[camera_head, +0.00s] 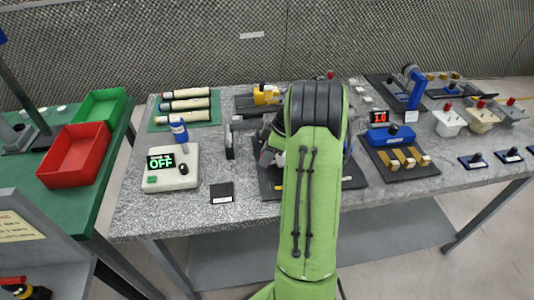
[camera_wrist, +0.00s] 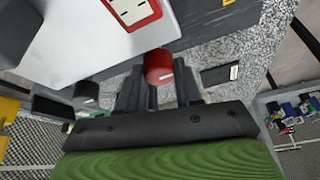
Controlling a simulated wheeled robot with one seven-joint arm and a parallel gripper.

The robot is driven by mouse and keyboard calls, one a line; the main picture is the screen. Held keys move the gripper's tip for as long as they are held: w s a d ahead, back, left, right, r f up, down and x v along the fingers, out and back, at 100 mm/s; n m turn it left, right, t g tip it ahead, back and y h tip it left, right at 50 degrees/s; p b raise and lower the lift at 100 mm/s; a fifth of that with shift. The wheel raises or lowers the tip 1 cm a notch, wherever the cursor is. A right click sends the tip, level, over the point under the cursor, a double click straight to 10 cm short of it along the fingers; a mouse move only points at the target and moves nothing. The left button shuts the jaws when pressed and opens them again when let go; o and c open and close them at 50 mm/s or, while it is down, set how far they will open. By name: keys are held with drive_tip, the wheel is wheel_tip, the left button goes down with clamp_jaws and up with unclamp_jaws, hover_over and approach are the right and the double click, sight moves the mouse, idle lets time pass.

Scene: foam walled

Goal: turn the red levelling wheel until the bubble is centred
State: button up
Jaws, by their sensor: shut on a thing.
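In the wrist view the red levelling wheel (camera_wrist: 158,67) sits at the edge of a pale grey-white block (camera_wrist: 90,45). My gripper (camera_wrist: 157,88) has its dark fingers on either side of the wheel and is shut on it. A white level window with a red frame (camera_wrist: 133,12) lies on the block at the top edge, partly cut off. Dark marks show in it, but I cannot make out the bubble. In the head view my green arm covers the wheel and most of the device; part of a dark base plate (camera_head: 269,187) shows.
A black knob (camera_wrist: 86,94) is left of my fingers in the wrist view. In the head view a box with an OFF display (camera_head: 170,170) stands left on the grey table, and a blue device (camera_head: 390,135) stands right. A red bin (camera_head: 75,155) is at far left.

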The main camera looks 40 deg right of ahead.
drive_tip(key=m+h+b, duration=0.1)
drive_tip(key=m, duration=0.2)
drive_tip(key=shift+t+b, duration=0.3)
drive_tip(key=shift+a+m+h+b, duration=0.1)
drive_tip(key=shift+m+h+b, duration=0.7)
drive_tip(key=shift+m, duration=1.3)
drive_tip(key=shift+s, duration=0.1)
drive_tip(key=o, duration=1)
drive_tip(key=shift+o, duration=0.2)
drive_tip(key=shift+r, duration=0.15)
